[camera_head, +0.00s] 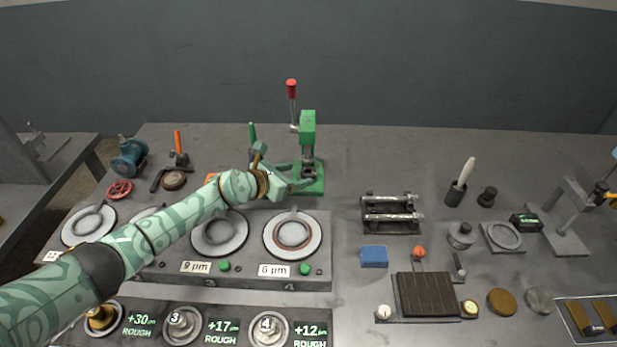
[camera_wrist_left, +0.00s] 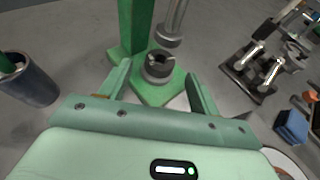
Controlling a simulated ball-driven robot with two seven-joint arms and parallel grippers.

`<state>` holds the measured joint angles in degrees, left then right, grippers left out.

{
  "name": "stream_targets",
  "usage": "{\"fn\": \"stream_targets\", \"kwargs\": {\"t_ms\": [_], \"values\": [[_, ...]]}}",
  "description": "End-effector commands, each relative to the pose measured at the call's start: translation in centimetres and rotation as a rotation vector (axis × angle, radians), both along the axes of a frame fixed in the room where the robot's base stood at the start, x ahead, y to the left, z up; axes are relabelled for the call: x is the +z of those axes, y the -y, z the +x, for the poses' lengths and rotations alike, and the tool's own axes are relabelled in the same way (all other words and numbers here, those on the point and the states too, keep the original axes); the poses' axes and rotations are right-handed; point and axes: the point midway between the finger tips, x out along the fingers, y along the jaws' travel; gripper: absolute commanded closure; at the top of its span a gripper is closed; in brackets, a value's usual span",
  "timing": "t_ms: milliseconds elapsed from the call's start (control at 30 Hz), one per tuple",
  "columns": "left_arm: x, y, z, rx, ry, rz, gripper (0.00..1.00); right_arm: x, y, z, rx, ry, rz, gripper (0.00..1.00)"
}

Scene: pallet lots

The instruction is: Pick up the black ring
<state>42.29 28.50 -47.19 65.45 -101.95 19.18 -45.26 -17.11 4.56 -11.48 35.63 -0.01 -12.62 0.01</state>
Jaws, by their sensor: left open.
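A dark, ring-shaped piece sits on the base of the green lever press (camera_head: 308,133). I take it as the black ring (camera_wrist_left: 159,64); in the head view it is small and hard to make out beside my gripper. My left gripper (camera_head: 299,178) is at the front of the press base, its fingers open. In the left wrist view the two fingers (camera_wrist_left: 160,76) point toward the ring, one on either side of it in the picture, with nothing between them held. The gap in depth is hard to judge. My right gripper is not in view.
A grey press ram (camera_wrist_left: 168,40) hangs just behind and above the ring. A twin-roller stand (camera_head: 391,214) and blue block (camera_head: 374,256) lie to the right. A lapping unit with round plates (camera_head: 292,236) is in front. A dark cup (camera_wrist_left: 30,84) stands left in the wrist view.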

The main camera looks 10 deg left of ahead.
Motion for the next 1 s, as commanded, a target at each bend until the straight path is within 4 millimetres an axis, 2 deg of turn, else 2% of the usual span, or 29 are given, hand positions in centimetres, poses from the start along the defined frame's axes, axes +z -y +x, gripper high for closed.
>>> {"fn": "stream_targets", "kwargs": {"t_ms": [33,100,400,433,600,667,700,1000], "values": [[-1.1,0.6,0.6,-0.001,-0.003,-0.001,0.38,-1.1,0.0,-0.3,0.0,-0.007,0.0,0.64],[-1.4,1.0,1.4,0.0,-0.002,-0.001,0.38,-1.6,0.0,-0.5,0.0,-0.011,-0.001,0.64],[-1.1,1.4,2.1,0.0,-0.001,-0.001,0.38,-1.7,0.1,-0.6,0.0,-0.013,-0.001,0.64],[-1.1,1.4,2.1,0.0,-0.001,-0.001,0.4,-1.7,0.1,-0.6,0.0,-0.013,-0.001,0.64],[-1.2,1.4,2.0,0.0,-0.001,-0.001,0.86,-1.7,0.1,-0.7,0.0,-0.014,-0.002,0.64],[-1.2,1.4,2.0,0.0,-0.001,-0.001,0.86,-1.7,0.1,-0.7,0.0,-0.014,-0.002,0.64],[-1.2,1.4,2.0,0.0,-0.001,-0.001,0.89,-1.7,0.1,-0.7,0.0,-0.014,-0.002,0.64],[-0.6,1.1,1.7,0.001,0.0,0.0,0.89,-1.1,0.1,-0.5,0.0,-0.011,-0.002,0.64]]}}
